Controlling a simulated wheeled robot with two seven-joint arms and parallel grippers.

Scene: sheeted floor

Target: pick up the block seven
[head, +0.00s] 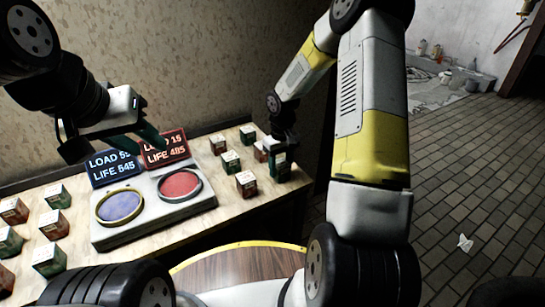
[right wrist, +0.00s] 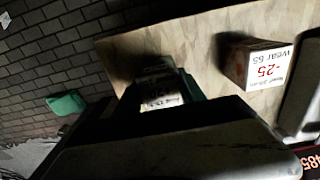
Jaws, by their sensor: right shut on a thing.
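Small red-brown and green blocks with printed white tops stand on the table in two groups. In the head view my right gripper (head: 281,160) is low at the table's right end, among the right group. In the right wrist view it is shut on a block (right wrist: 160,84) with a pale printed top, mostly hidden by the fingers. I cannot read which block it is. A red-brown block (right wrist: 262,64) marked "-25" and "wear 65" stands beside it, apart. My left gripper (head: 112,143) is open and empty, above the back of the table in front of the displays.
A grey console (head: 155,222) with a blue pad (head: 121,207), a red pad (head: 180,185) and two lit displays stands mid-table. Several blocks stand left of it, including a green one (head: 49,259). The wall is close behind. The brick floor (head: 450,180) at right is mostly clear.

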